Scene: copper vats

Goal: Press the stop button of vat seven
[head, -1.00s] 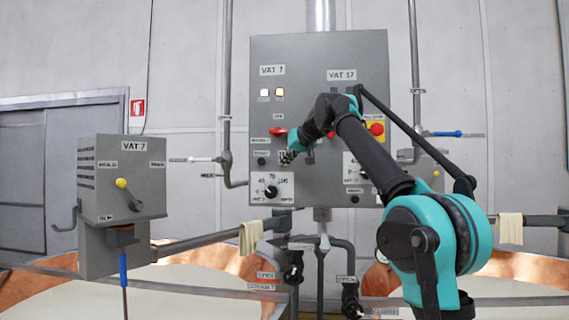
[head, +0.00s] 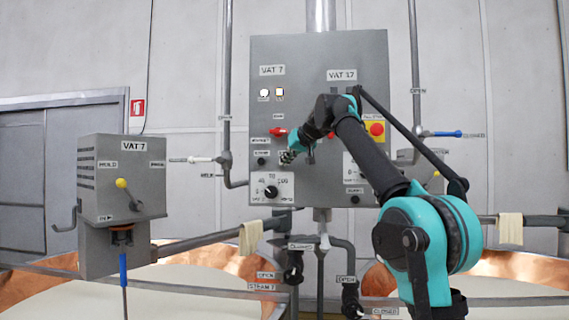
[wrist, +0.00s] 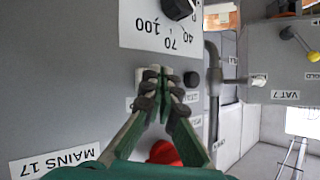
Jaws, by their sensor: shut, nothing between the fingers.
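The grey control panel (head: 318,60) carries a VAT 7 label (head: 272,70) over its left column. The small button labels are too blurred to read. My gripper (head: 287,157) is shut and empty, right of that black button and above the dial. In the wrist view the fingertips (wrist: 165,78) are together close to the panel, beside the black button (wrist: 190,80). They cover the panel spot behind them; contact cannot be told.
The VAT 17 column (head: 341,75) is on the panel's right, partly behind my arm, with a red button on yellow (head: 376,129). A grey VAT 7 box (head: 122,180) with a yellow-knobbed lever stands left. Pipes and copper vats lie below.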

